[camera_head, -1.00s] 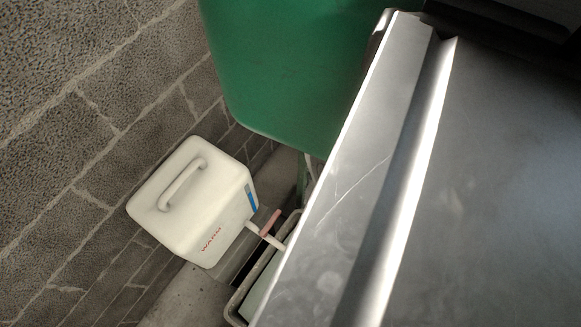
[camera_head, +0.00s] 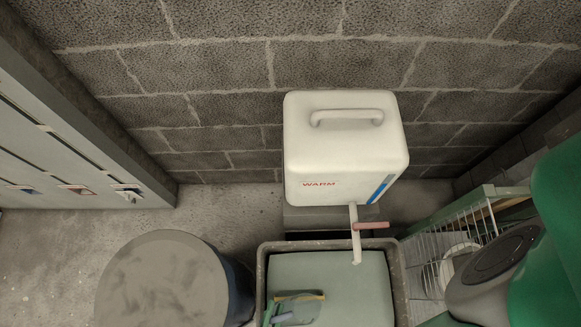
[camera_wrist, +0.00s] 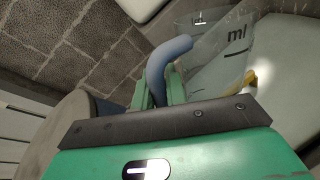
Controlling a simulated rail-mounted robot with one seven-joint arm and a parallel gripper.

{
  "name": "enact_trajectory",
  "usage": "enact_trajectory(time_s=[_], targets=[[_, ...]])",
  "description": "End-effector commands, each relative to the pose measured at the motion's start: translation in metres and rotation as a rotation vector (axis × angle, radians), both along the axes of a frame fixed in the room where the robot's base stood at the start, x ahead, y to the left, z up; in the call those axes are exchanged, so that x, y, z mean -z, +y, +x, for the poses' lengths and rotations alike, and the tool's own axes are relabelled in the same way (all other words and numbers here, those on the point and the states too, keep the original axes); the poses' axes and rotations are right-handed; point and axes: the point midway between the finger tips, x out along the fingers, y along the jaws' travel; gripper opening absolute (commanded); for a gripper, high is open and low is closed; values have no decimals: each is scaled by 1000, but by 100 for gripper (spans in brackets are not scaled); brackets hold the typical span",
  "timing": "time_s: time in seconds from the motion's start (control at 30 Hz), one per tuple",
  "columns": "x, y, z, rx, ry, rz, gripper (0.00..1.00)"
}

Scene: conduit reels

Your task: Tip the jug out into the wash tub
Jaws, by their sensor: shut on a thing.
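A clear jug (camera_head: 302,306) with a blue handle and a yellow part at its edge shows over the left front of the grey-rimmed wash tub (camera_head: 262,275). The tub has a pale green, flat-looking inside. In the wrist view the jug (camera_wrist: 215,62) carries "ml" markings, and its blue handle (camera_wrist: 162,62) sits between the green fingers of my gripper (camera_wrist: 160,88). The gripper is shut on the handle. I cannot tell the jug's exact tilt, its height above the tub or whether it holds liquid.
A white dispenser marked WARM (camera_head: 345,145) stands behind the tub, its tap (camera_head: 356,235) reaching over the rear rim. A round-lidded bin (camera_head: 162,282) stands left. A wire rack (camera_head: 450,260) stands right. A block wall (camera_head: 230,70) closes the back.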

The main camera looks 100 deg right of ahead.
Motion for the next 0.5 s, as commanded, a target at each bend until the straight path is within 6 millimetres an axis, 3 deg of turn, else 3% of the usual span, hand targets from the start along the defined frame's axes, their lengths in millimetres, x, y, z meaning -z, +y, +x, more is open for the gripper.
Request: enact_trajectory(time_s=[0.03, 0.3, 0.5], targets=[[13, 0, 5, 2, 45, -6, 0], [22, 4, 27, 0, 311, -39, 0], [31, 4, 33, -2, 417, -53, 0]])
